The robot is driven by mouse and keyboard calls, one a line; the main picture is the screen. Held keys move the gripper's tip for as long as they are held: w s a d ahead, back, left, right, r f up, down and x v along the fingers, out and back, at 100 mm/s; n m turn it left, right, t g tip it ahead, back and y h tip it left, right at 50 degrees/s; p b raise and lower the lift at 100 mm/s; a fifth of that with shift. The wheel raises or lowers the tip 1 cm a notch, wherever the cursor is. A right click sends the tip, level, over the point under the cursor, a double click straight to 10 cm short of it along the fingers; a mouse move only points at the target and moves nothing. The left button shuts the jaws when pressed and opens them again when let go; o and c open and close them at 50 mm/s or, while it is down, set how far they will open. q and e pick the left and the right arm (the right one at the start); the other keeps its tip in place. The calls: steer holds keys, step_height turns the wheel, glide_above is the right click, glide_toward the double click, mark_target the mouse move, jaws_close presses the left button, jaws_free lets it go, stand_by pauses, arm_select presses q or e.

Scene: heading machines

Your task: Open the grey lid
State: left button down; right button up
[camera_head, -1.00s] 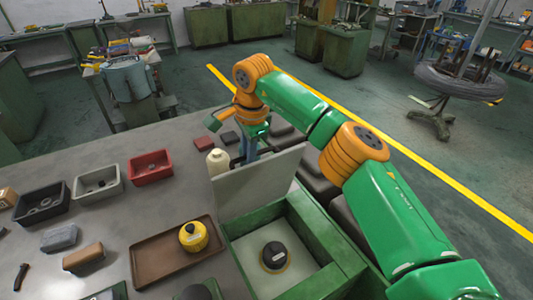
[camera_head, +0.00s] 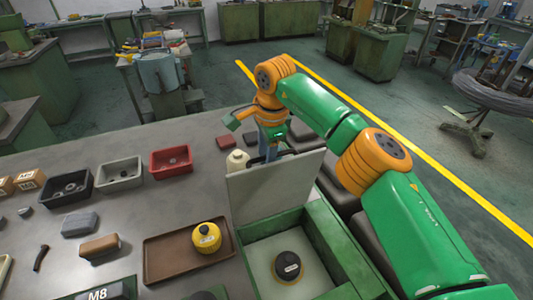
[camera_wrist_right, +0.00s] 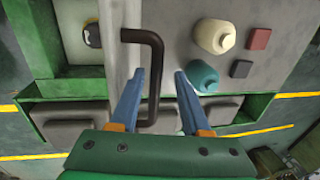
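The grey lid (camera_head: 270,190) stands raised, roughly upright, at the back edge of a green box (camera_head: 325,245). Its dark handle (camera_wrist_right: 155,80) is on the side facing away from the head camera. My right gripper (camera_wrist_right: 158,75) is behind the lid, its blue fingers apart, with the handle bar between them and nearer the left finger in the wrist view. In the head view the lid hides part of this gripper (camera_head: 269,152). A black-topped round item (camera_head: 288,267) sits inside the open box. My left gripper is not in view.
A cream bottle (camera_head: 237,161) stands beside the lid. A brown tray (camera_head: 165,258) with a yellow canister (camera_head: 206,238) lies left of the box. Black (camera_head: 53,204), grey (camera_head: 105,185) and red (camera_head: 160,172) bins stand further left.

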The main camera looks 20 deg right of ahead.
steer(key=r, duration=0.4)
steer(key=s+r, duration=0.1)
steer(key=r, duration=0.2)
steer(key=shift+s, duration=0.1)
steer(key=shift+d+f, duration=0.1)
